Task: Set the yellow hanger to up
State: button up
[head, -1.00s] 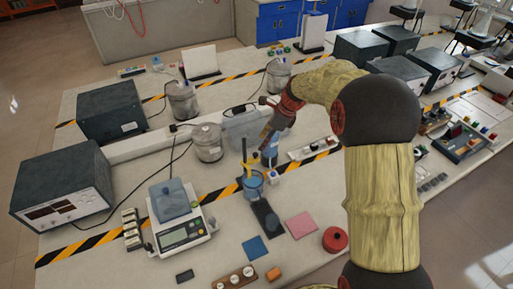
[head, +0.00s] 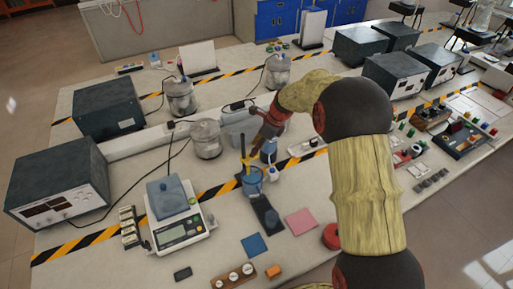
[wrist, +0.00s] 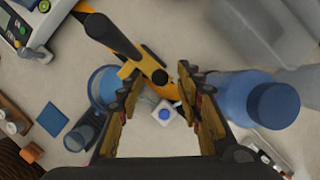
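The yellow hanger (wrist: 152,68) shows in the wrist view as a yellow piece with a dark bar running to the upper left. Its near end lies between my fingertips, and I cannot tell whether they touch it. In the head view a small yellow part (head: 240,178) shows beside a blue beaker-like vessel (head: 253,187) with a dark upright rod. My gripper (wrist: 156,88) is open, with its two fingers apart. In the head view my gripper (head: 258,143) is just above and right of the vessel, and its fingertips are hard to make out.
A balance (head: 181,234) stands left of the vessel. A blue-capped bottle (wrist: 273,105) is close to my right finger in the wrist view. Metal pots (head: 207,140) stand behind. Pink and blue pads (head: 254,245) lie in front, with some bare tabletop around them.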

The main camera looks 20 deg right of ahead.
jog(key=shift+c, duration=0.8)
jog(key=c, duration=0.7)
grip_shut()
